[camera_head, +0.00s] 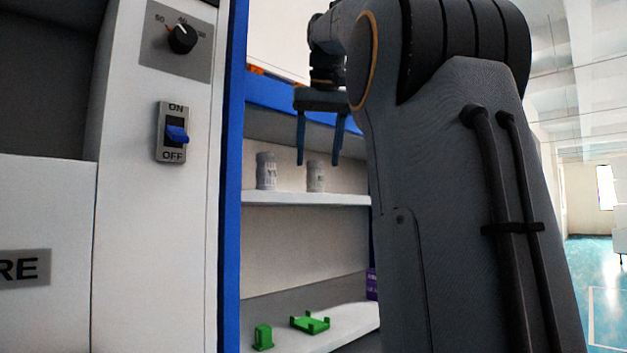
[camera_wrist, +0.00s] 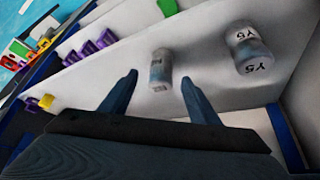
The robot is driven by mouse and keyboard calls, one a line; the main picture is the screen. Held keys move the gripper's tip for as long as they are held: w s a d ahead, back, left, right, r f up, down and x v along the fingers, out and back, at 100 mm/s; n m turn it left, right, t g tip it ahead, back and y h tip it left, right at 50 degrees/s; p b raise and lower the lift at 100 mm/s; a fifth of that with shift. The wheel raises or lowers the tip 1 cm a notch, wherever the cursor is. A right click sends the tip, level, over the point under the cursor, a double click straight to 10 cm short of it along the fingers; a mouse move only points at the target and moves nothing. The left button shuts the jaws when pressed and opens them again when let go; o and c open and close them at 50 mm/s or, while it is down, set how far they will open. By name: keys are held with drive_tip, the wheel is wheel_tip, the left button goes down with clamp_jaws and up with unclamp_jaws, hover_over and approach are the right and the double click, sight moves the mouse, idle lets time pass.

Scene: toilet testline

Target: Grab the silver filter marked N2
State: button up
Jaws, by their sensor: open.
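Two silver-grey cylindrical filters stand on the upper shelf in the head view. The right one (camera_head: 315,178) shows between the fingers of my gripper (camera_head: 318,162) from this side. In the wrist view, a filter (camera_wrist: 161,66) appears between and just beyond the fingertips of my gripper (camera_wrist: 159,78); its dark marking is too blurred to read surely. The other filter (camera_wrist: 248,48) in that view is marked Y5; it seems to be the left one (camera_head: 265,171) in the head view. My gripper is open and empty, with no visible contact with either filter.
The filters stand on a white shelf (camera_head: 290,199) in a blue-edged cabinet. Below are a green block (camera_head: 263,338), a green bracket (camera_head: 310,323) and a purple part (camera_head: 372,284). A white panel with a switch (camera_head: 172,133) and knob (camera_head: 182,39) is at left.

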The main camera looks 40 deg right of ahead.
sight(315, 175)
drive_tip(key=shift+w+a+f, duration=0.1)
drive_tip(key=shift+w+f, duration=0.2)
drive_tip(key=shift+f, duration=0.1)
drive_tip(key=p+x, duration=0.1)
drive_tip(key=x, duration=0.4)
drive_tip(key=shift+r, duration=0.1)
drive_tip(key=shift+c, duration=0.5)
drive_tip(key=c, duration=1.1)
